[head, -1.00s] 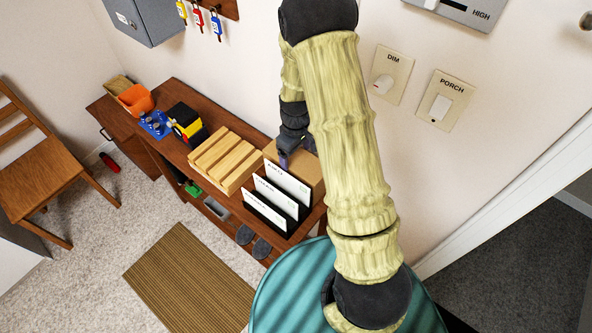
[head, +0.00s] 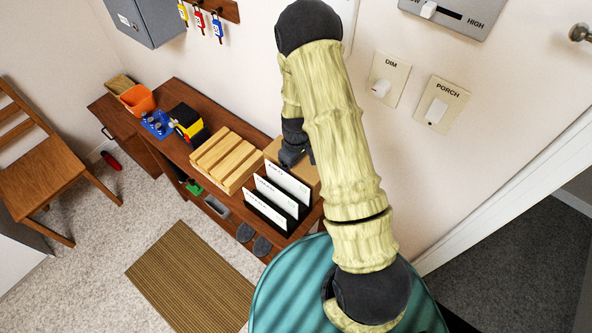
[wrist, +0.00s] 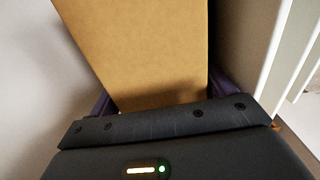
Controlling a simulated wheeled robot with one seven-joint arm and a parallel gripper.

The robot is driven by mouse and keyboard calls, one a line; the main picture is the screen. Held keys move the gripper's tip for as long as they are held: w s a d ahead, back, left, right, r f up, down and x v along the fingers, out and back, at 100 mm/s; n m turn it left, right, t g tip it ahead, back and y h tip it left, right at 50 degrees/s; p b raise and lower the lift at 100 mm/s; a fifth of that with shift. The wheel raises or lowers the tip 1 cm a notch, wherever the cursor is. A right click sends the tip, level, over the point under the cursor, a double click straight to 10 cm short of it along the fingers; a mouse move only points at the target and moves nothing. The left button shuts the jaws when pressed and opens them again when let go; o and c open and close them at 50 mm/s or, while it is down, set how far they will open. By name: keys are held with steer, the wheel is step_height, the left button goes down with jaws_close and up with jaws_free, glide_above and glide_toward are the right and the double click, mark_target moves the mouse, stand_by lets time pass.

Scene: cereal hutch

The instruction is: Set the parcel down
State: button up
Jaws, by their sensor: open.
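The parcel is a plain brown cardboard box (head: 311,174). In the head view it stands on the wooden hutch top, behind the letter rack and close to the wall, partly hidden by my arm. My gripper (head: 291,160) is over the box at its back left. In the wrist view the parcel (wrist: 145,50) fills the middle, and the dark purple fingers of my gripper (wrist: 158,98) show at either side of its near end. The jaws are open; whether a finger touches the box I cannot tell.
The rack with white cards (head: 278,200) stands close in front of the parcel. A slatted wooden block (head: 226,160), a yellow-black object (head: 187,122), blue pieces (head: 157,123) and an orange bin (head: 137,99) line the hutch top (head: 172,88). The wall is close behind.

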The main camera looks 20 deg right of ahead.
steer(key=shift+c, duration=0.4)
steer(key=c, duration=1.1)
steer(key=shift+r, duration=0.1)
